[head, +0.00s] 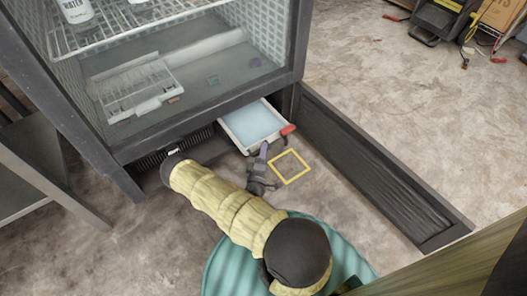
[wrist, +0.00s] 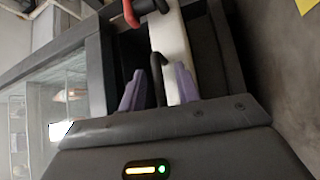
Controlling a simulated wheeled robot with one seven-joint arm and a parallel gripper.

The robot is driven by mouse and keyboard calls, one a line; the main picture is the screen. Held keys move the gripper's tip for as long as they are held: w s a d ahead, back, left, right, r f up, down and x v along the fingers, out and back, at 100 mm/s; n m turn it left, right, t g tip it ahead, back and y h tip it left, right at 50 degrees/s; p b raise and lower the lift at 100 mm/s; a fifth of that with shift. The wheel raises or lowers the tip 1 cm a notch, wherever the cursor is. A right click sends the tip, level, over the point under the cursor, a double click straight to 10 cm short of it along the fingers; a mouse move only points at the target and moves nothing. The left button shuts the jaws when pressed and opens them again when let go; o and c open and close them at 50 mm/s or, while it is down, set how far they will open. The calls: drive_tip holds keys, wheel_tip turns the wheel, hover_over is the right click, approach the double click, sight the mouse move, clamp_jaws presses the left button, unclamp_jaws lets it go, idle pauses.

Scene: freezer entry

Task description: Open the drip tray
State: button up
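The drip tray (head: 228,136) is a white shallow box with a pale blue inside, standing partly out from the opening under the freezer. Its white front wall (wrist: 172,50) runs up the wrist view. A dark handle (wrist: 157,75) stands out from it. A red piece with a dark curved part (head: 288,130) is at the tray's right front corner. My gripper (head: 264,152) is at the tray's front. In the wrist view its two purple fingers (wrist: 158,88) are apart, with the dark handle between them and gaps visible at its sides.
The glass-sided freezer (head: 200,75) stands above the tray. A long dark panel (head: 375,165) stretches out on the right. A yellow square outline (head: 290,167) marks the floor before the tray. A metal table (head: 35,170) stands at left.

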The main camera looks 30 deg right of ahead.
drive_tip(key=p+v, duration=0.1)
drive_tip(key=v, duration=1.6)
drive_tip(key=shift+p, duration=0.3)
drive_tip(key=shift+a+f, duration=0.1)
drive_tip(key=w+a+r+m+g+y+p, duration=0.2)
drive_tip(key=w+a+r+m+g+p, duration=0.15)
drive_tip(key=w+r+m+g, duration=0.35)
drive_tip(key=w+a+r+m+y+p, duration=0.1)
drive_tip(key=w+a+r+y+p, duration=0.3)
drive_tip(key=r, duration=0.5)
drive_tip(key=w+a+r+m+y+p, duration=0.1)
drive_tip(key=w+a+r+y+p, duration=0.3)
drive_tip(key=r, duration=0.5)
drive_tip(key=s+r+g+y+p, duration=0.2)
drive_tip(key=s+r+y+p, duration=0.2)
drive_tip(key=r, duration=1.2)
drive_tip(key=s+d+r+n+g+p, duration=0.25)
drive_tip(key=s+r+p, duration=0.25)
drive_tip(key=s+r, duration=0.8)
drive_tip(key=w+p+v, duration=0.3)
drive_tip(key=p+v, duration=0.9)
drive_tip(key=w+r+p+v, duration=0.1)
drive_tip(key=w+p+v, duration=0.2)
drive_tip(key=p+v, duration=0.9)
drive_tip(key=w+p+v, duration=0.2)
drive_tip(key=p+v, duration=1.1)
drive_tip(key=shift+w+a+r+m, duration=0.2)
drive_tip(key=shift+w+r+m, duration=0.2)
drive_tip(key=shift+m, duration=0.05)
